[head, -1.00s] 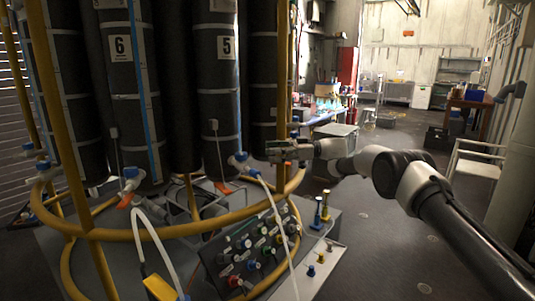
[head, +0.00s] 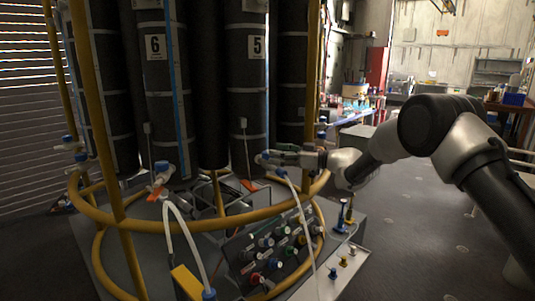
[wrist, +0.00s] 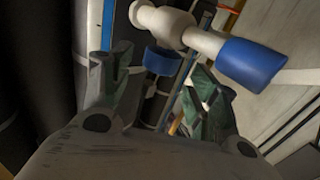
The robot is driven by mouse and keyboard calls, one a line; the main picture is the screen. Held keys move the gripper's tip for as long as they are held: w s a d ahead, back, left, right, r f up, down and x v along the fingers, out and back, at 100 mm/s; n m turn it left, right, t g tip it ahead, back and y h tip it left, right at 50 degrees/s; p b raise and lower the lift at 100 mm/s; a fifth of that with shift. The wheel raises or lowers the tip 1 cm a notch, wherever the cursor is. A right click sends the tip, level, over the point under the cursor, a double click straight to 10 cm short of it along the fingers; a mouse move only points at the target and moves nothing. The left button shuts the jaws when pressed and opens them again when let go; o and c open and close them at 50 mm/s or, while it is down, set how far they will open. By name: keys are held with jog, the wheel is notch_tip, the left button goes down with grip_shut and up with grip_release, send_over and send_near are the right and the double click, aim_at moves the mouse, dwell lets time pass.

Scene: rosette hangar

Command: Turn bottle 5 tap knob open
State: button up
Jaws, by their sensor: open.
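Bottle 5 (head: 240,85) is a tall dark cylinder with a "5" label (head: 258,47). Its white tap with blue ends (head: 264,158) sits at the foot, by the yellow ring. My gripper (head: 281,157) is open beside this tap, reaching in from the right. In the wrist view, the white tap body (wrist: 165,22) crosses the top. A small blue knob (wrist: 162,61) shows between the spread fingers of my gripper (wrist: 160,85), and a larger blue end (wrist: 250,62) is at the right. I cannot tell whether the fingers touch the knob.
Bottle 6 (head: 160,95) stands to the left with its own tap (head: 161,181). The yellow ring (head: 215,224) runs below the taps. A white hose (head: 300,215) hangs from the bottle 5 tap past a valve panel (head: 270,250). Open floor lies to the right.

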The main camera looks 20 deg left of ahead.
jog(key=shift+a, duration=2.25)
